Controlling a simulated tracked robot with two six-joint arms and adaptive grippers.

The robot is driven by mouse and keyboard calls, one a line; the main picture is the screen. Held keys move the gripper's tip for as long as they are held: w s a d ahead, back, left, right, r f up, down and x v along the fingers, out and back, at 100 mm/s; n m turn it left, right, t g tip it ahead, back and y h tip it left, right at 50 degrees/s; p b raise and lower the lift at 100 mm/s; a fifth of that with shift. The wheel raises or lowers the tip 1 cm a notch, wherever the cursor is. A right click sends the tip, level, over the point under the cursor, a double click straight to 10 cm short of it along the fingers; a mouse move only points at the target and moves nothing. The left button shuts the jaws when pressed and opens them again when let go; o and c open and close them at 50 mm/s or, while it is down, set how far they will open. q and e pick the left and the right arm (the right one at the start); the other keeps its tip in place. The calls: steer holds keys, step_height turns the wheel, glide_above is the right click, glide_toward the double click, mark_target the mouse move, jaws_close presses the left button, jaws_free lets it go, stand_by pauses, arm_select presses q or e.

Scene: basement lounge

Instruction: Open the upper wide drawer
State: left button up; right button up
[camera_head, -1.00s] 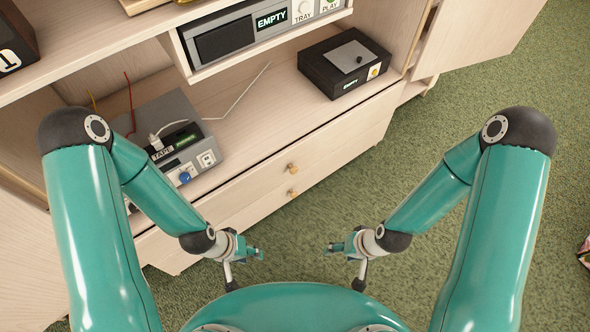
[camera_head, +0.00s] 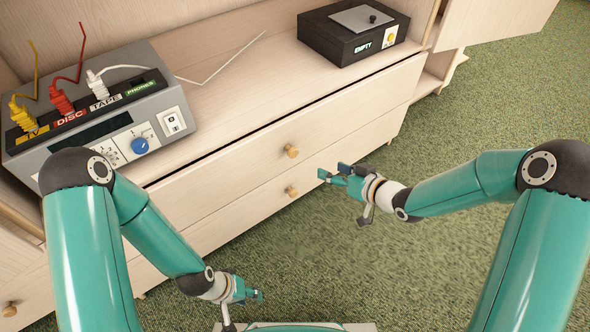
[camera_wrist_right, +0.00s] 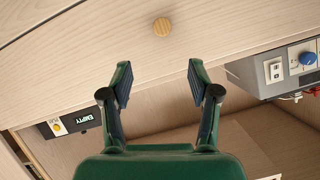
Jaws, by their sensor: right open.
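The upper wide drawer (camera_head: 235,160) is a pale wood front under the shelf, closed, with a round wooden knob (camera_head: 291,151). The lower wide drawer (camera_head: 240,213) is also closed and has its own knob (camera_head: 291,191). My right gripper (camera_head: 329,174) is open and empty, in front of the drawers and right of the knobs. In the right wrist view, a wooden knob (camera_wrist_right: 162,27) shows beyond the open fingertips (camera_wrist_right: 159,72), not between them. My left gripper (camera_head: 260,294) is low in front of the cabinet, apart from the drawers; its jaw opening is unclear.
A grey switch box (camera_head: 150,115) with yellow, red and white plugs stands on the shelf at the left. A black box (camera_head: 335,40) marked EMPTY stands at the back right. An open door (camera_head: 490,20) is at the upper right. Green carpet (camera_head: 450,250) is clear on the right.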

mark_target(296, 152)
steer(key=shift+n+y, duration=0.3)
steer(key=shift+n, duration=0.1)
steer(key=b+x, duration=0.3)
steer(key=x, duration=0.6)
steer(key=b+x, duration=0.3)
steer(key=x, duration=0.5)
steer(key=shift+w, duration=0.55)
arm_select(q)
step_height(296, 152, down, 8)
steer(key=shift+r, duration=0.1)
